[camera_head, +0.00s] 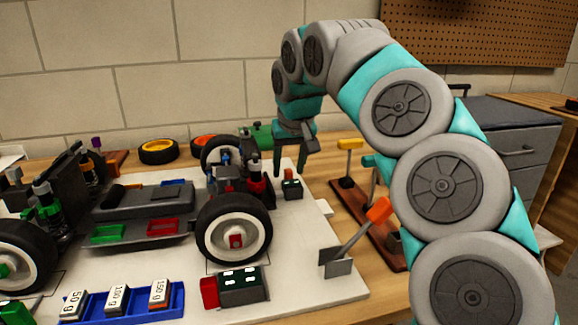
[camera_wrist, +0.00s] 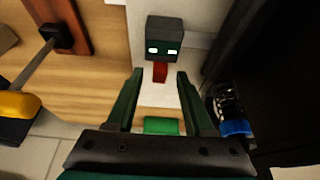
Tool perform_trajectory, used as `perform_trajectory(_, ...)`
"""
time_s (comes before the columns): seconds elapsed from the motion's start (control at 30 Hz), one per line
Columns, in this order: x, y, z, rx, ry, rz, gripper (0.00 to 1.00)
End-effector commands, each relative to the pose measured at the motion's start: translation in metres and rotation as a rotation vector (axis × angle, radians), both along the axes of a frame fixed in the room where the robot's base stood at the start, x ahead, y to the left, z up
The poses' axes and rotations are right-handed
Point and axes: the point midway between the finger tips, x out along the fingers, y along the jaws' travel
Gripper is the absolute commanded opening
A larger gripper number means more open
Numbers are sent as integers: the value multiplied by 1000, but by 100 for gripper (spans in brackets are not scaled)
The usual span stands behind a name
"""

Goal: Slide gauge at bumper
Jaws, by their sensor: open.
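My gripper (camera_head: 291,158) points down beyond the car's front wheel, open, with nothing visibly held. In the wrist view its two fingers (camera_wrist: 160,78) are spread, and a small dark block with two lit windows (camera_wrist: 163,40) and a red tab (camera_wrist: 160,73) lies just past the tips. A dark block with red and green parts (camera_head: 292,188) sits below the gripper in the head view. A similar block with several lit windows (camera_head: 243,285) stands by the near front wheel. I cannot tell which is the gauge. The car (camera_head: 150,205) stands on a white board; its bumper is not clearly visible.
An orange-handled angled plate (camera_head: 338,262) stands at the white board's right edge. A blue tray (camera_head: 135,305) holds labelled weights. Loose wheels (camera_head: 158,151) lie behind the car.

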Motion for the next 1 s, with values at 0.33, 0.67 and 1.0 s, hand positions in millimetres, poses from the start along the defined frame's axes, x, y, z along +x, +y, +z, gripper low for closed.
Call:
perform_trajectory(0.33,0,0,-1,0,0,0,39)
perform_trajectory(0.67,0,0,-1,0,1,0,2)
perform_trajectory(1.0,0,0,-1,0,1,0,0)
